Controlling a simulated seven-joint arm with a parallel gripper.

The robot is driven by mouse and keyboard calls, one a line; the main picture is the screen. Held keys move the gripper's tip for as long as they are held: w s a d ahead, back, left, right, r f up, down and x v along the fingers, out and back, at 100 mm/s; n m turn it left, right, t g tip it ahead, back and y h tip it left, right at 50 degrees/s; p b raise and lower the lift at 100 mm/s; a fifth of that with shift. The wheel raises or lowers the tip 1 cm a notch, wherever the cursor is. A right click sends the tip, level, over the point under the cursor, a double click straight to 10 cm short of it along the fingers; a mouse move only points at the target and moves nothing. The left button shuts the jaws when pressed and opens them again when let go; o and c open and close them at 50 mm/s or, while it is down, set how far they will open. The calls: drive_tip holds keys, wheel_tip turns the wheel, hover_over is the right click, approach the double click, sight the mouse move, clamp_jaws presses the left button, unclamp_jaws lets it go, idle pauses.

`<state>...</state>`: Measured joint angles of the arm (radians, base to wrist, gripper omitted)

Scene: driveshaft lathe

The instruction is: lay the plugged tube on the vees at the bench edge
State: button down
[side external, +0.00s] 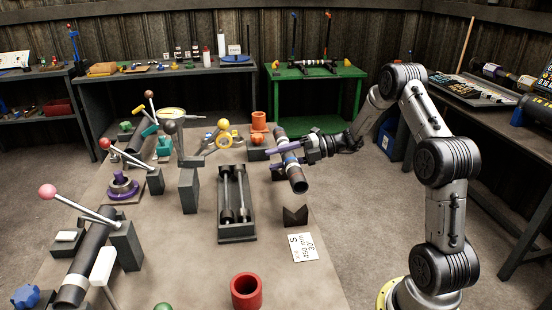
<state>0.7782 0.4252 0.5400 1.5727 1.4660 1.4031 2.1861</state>
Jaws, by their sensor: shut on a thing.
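A dark grey tube (296,174) with a pale and blue band lies roughly level, its near end pointing towards the camera. My gripper (291,151) reaches in from the right and is shut on the tube near its middle. A dark vee block (295,217) stands on the bench near its right edge, in front of the tube's near end and apart from it in the picture. Another dark block (277,173) shows partly behind the tube; I cannot tell if the tube touches it. The plug inside the tube cannot be made out.
A dark tray with two rods (237,232) stands left of the tube. A white card (303,247) and a red cup (246,290) are nearer the camera. Lever fixtures (126,243) crowd the bench's left side.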

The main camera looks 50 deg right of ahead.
drive_tip(key=shift+f, duration=4.65)
drive_tip(key=shift+c, duration=1.4)
unclamp_jaws()
drive_tip(key=shift+f, duration=0.1)
drive_tip(key=shift+f, duration=0.1)
drive_tip(key=shift+s, duration=0.1)
